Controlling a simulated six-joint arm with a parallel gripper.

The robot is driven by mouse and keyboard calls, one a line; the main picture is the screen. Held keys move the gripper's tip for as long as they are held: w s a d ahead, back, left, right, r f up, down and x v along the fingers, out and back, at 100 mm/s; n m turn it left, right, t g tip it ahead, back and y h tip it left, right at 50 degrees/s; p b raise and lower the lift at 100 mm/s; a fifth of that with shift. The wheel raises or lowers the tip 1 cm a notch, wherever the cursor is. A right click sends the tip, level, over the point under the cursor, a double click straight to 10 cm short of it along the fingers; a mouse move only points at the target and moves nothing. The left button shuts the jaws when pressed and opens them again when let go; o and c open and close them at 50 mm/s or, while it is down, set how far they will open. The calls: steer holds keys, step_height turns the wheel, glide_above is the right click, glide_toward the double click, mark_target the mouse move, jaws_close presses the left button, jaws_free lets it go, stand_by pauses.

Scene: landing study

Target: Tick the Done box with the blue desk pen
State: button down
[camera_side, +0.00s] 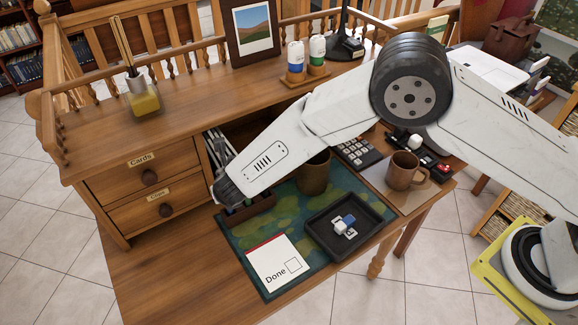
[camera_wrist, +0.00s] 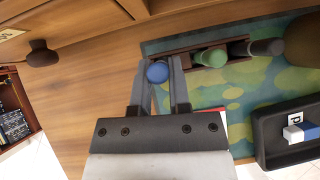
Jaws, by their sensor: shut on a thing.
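The white card marked "Done" (camera_side: 268,258) lies on the green patterned mat, with its empty square box (camera_side: 293,265) to the right of the word. In the wrist view the round end of the blue desk pen (camera_wrist: 157,72) sits between the two fingers of my gripper (camera_wrist: 160,68), which is shut on it. The pen is at the left end of the dark pen tray (camera_wrist: 235,60); I cannot tell whether its lower part is still inside. In the side view my arm hides the pen and most of the fingers.
A green pen (camera_wrist: 210,58) and a dark pen (camera_wrist: 262,47) stand in the pen tray. A black tray (camera_side: 318,220) with small blocks, a brown cup (camera_side: 314,178) and a mug (camera_side: 404,172) are to the right. Drawers (camera_side: 150,178) stand at the left.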

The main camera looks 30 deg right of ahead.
steer(key=shift+r, duration=3.05)
steer(key=s+d+f+m+g, duration=0.1)
steer(key=s+d, duration=0.2)
steer(key=s, duration=0.5)
steer(key=s+d+f+m+g+h, duration=0.1)
steer(key=s+d+g, duration=0.1)
steer(key=s, duration=0.6)
steer(key=shift+s+d, duration=0.25)
steer(key=shift+d, duration=0.35)
steer(key=shift+f, duration=0.1)
steer(key=shift+f, duration=2.25)
steer(key=shift+f, duration=0.6)
steer(key=shift+r, duration=0.1)
